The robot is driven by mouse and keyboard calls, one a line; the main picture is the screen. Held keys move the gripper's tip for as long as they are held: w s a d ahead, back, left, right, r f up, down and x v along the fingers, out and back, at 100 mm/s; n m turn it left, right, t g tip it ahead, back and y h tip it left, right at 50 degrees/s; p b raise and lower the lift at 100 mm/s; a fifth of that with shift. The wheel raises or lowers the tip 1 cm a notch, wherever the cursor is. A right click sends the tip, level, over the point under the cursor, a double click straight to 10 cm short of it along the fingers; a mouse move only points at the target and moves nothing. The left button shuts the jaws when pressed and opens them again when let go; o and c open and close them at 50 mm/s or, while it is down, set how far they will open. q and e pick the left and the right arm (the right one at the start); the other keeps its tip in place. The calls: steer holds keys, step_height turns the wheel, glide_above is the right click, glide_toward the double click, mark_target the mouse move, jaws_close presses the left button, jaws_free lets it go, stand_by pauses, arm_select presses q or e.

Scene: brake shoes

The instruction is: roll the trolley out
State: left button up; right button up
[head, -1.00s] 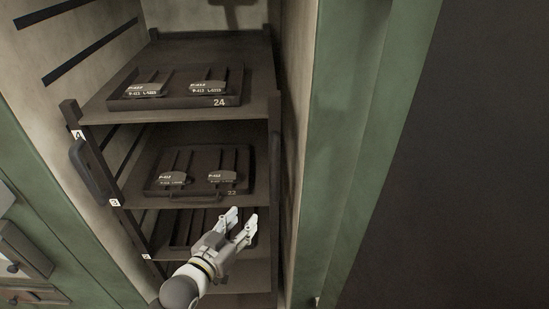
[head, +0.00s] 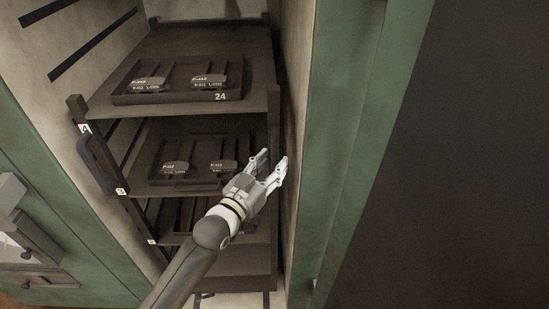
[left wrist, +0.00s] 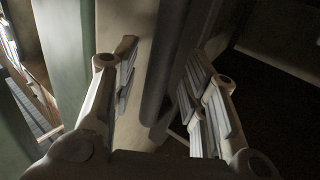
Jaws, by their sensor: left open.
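The trolley (head: 190,107) is a dark rack with several shelves, standing inside a pale-walled bay with green edges. A dark upright handle (head: 99,164) is on its front left post, beside the labels A and B. My left gripper (head: 272,168) is open and empty in front of the trolley's right front post, partly covering that side. In the left wrist view, the open fingers (left wrist: 163,70) have a pale wall and a dark upright bar behind and between them. I cannot tell whether they touch the bar. My right gripper is not in view.
A tray marked 24 (head: 220,97) with brake shoes lies on the top shelf. Another tray with shoes (head: 170,187) lies below, and a lower one is partly hidden by my arm. The green bay edge (head: 345,130) stands close right of my gripper. Drawers (head: 30,245) are at the left.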

arm_select(q)
steer(key=shift+x, duration=0.95)
steer(key=shift+s, duration=0.1)
steer(key=shift+c, duration=0.3)
jaws_close()
